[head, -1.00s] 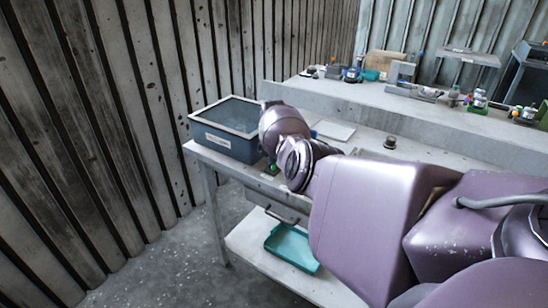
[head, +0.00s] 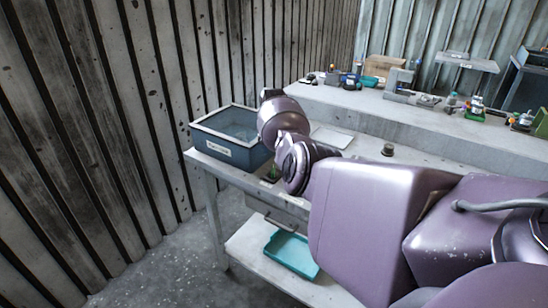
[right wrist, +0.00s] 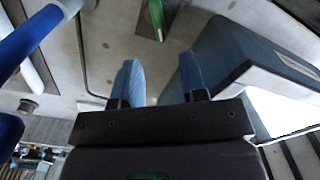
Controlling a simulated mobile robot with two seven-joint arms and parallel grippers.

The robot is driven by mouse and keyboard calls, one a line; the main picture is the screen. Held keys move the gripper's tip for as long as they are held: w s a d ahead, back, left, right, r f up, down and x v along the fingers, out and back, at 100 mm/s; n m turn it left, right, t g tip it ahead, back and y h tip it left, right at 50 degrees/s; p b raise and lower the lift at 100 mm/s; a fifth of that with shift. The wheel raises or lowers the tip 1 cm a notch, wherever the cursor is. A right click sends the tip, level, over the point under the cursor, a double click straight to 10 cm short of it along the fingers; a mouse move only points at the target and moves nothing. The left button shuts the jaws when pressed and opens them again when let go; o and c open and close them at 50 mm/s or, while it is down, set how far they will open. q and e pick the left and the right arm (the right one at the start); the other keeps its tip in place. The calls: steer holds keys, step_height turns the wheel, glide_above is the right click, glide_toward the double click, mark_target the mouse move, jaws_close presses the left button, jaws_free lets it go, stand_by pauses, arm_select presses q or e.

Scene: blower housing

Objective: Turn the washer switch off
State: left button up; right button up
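The washer looks to be the blue-grey open tank (head: 228,153) with a light rim and white label, on the left end of the bench. A small green part (head: 270,174), likely its switch, sits at the bench edge, partly hidden by my right arm. In the right wrist view the green lever (right wrist: 156,14) stands on a dark plate, and the tank (right wrist: 222,60) is at the right. My right gripper (right wrist: 160,74) is open and empty, its fingers apart and short of the lever. Its fingertips are hidden in the head view. My left gripper does not show.
A grey bench (head: 345,160) carries a white sheet (head: 332,136) and a dark knob-like part (head: 388,149). A teal tray (head: 291,254) lies on the lower shelf. A raised back ledge (head: 420,118) holds several small items. A ribbed wall (head: 90,130) stands at the left.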

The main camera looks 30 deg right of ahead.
mark_target(273, 166)
steer(key=shift+r, duration=2.05)
steer(key=shift+w, duration=0.1)
